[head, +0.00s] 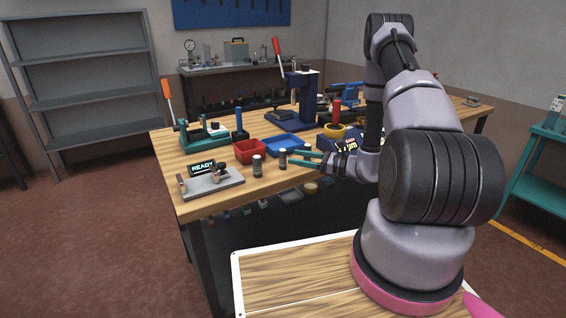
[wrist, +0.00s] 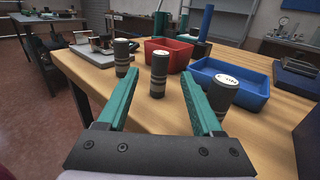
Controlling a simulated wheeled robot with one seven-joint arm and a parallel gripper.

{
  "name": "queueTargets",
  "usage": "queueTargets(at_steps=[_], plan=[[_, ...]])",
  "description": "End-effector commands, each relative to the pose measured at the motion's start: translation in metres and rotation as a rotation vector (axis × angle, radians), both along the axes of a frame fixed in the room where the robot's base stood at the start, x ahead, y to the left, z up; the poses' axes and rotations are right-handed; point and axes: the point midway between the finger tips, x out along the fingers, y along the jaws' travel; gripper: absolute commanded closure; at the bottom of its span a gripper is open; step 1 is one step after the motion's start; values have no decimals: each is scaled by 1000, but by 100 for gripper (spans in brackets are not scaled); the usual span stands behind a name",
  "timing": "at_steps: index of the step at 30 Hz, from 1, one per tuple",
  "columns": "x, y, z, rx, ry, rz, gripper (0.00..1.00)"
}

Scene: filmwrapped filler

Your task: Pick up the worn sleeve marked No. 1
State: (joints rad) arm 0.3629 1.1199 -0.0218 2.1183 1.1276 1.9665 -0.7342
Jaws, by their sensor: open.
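Three dark grey-banded cylindrical sleeves with pale tops stand upright on the wooden bench. In the wrist view they are a left sleeve (wrist: 122,58), a middle sleeve (wrist: 158,75) and a right sleeve (wrist: 219,98). Marks on the tops are too small to read, so I cannot tell which is No. 1. The head view shows two clearly, one on the left (head: 257,166) and one (head: 282,158) at my fingertips. My gripper (wrist: 160,84) is open, its teal fingers level and low. The middle sleeve stands ahead, lined up between the fingertips; the right sleeve is outside the right finger.
A red bin (head: 249,152) and a blue tray (head: 285,145) sit behind the sleeves. A grey fixture plate (head: 212,184) with a READY sign (head: 203,168) is at the left front corner. A blue press (head: 303,95) stands farther back.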

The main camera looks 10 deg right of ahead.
Motion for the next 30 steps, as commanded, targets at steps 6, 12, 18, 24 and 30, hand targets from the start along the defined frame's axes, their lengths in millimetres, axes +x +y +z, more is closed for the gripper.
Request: queueTargets(at_steps=[6,12,18,24,30], plan=[[17,29,1,-1,-1,6,33],[25,42,0,-1,-2,7,33],[42,68,0,-1,-1,8,33],[50,77,0,-1,-1,3,33],[50,77,0,-1,-1,3,44]])
